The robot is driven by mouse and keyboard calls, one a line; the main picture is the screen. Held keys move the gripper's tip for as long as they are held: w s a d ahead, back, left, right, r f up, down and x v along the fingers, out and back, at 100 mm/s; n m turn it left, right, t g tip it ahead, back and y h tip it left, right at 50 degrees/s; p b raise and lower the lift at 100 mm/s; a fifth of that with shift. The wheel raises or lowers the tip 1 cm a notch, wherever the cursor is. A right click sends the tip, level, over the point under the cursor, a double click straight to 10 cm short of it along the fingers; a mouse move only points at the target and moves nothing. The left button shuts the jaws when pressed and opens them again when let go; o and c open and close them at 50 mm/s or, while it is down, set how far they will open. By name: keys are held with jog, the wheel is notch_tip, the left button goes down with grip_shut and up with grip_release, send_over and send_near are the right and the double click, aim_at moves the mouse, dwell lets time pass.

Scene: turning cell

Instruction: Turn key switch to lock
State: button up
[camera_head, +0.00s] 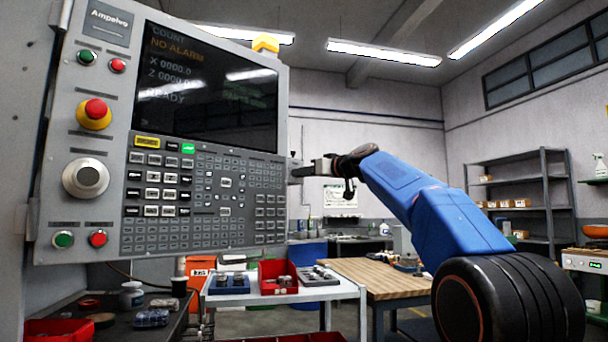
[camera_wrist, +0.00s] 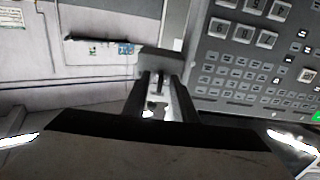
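The grey control panel (camera_head: 120,225) fills the left of the head view, with its screen, keypad, knob and red and green buttons. My gripper (camera_head: 302,171) is at the panel's right edge, pointing left toward it. In the wrist view, the two dark fingers of my gripper (camera_wrist: 161,92) stand apart with a gap between them. A grey block (camera_wrist: 160,60) lies at the fingertips, beside the panel (camera_wrist: 205,75); a small dark upright piece shows between the tips. I cannot tell whether these are the key switch and its key, or whether the fingers touch them. No lock marking is readable.
A white table (camera_head: 345,291) with a red bin (camera_head: 264,284) and trays stands below the panel. A wooden-topped bench (camera_head: 375,280) is behind my arm, and metal shelving (camera_head: 520,180) is at the right. The room right of the panel is open around my arm.

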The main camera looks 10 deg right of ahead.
jog(key=v, duration=1.7)
jog(key=shift+s, duration=0.2)
jog(key=shift+d, duration=0.1)
jog(key=s+a+f+m+g+h, duration=0.15)
jog(key=s+f, duration=0.35)
jog(key=f, duration=0.5)
jog(key=s+a+f+m+g+h, duration=0.1)
jog(key=s+a+f+g, duration=0.15)
jog(key=s+f, duration=0.55)
jog(key=s+a+f+m+g+h, duration=0.1)
jog(key=s+a+f+g, duration=0.15)
jog(key=f, duration=0.95)
jog(key=s+d+f+m+g+h, duration=0.1)
jog(key=s+d+f+g+h, duration=0.1)
jog(key=s+f, duration=1.1)
jog(key=s+d+f+m+g+h, duration=0.1)
jog(key=s+f+g+h, duration=0.1)
jog(key=s+f, duration=1.1)
notch_tip(320, 180, down, 7)
jog(key=shift+d+f+m+h, duration=0.15)
jog(key=shift+d+m+h, duration=0.2)
jog(key=shift+h, duration=0.4)
